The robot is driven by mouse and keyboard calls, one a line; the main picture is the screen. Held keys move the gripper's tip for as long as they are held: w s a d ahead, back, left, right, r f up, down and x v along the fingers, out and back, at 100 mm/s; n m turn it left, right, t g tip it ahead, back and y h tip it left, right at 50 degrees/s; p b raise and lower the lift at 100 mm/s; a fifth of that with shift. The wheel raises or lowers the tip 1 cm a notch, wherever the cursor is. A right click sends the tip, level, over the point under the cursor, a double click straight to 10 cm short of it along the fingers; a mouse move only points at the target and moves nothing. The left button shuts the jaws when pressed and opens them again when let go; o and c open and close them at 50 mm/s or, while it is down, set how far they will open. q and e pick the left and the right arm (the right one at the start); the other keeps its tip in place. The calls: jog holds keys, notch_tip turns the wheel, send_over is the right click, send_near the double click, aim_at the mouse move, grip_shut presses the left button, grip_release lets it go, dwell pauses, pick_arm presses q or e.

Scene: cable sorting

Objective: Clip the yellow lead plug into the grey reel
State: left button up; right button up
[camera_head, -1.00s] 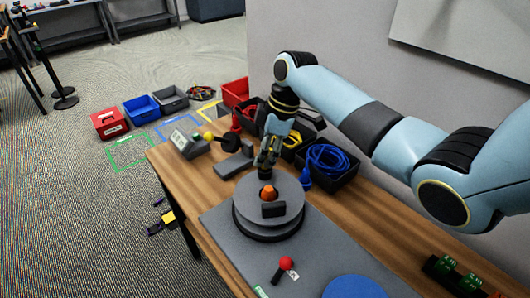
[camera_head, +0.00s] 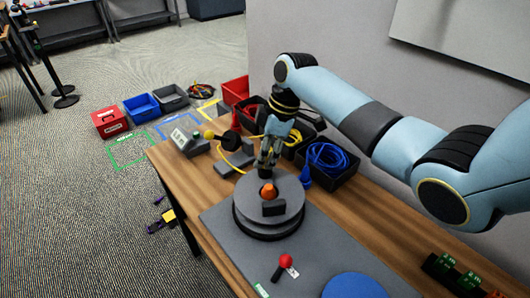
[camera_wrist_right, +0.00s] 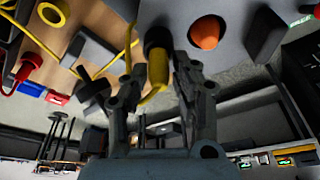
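The grey reel (camera_head: 283,219) stands upright on a grey mat, with an orange knob (camera_head: 268,191) and a dark block (camera_head: 273,208) on top. My right gripper (camera_head: 267,172) points down at the reel's far edge. In the right wrist view, its fingers (camera_wrist_right: 160,72) are closed around the yellow lead plug (camera_wrist_right: 158,68), whose dark end points toward the reel. The orange knob (camera_wrist_right: 205,32) shows beside it. The yellow lead (camera_head: 240,169) loops left of the gripper in the head view. The plug itself is mostly hidden there. My left gripper is not in view.
A black bin with blue cable (camera_head: 326,157) stands right of my gripper; other bins stand behind. A grey device with a screen (camera_head: 187,138) is at the table's left end. A red-knobbed lever (camera_head: 285,261) and blue disc (camera_head: 352,287) are nearer.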

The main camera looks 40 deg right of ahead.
jog(key=o, duration=0.3)
jog(key=shift+o, duration=0.2)
jog(key=v, duration=1.2)
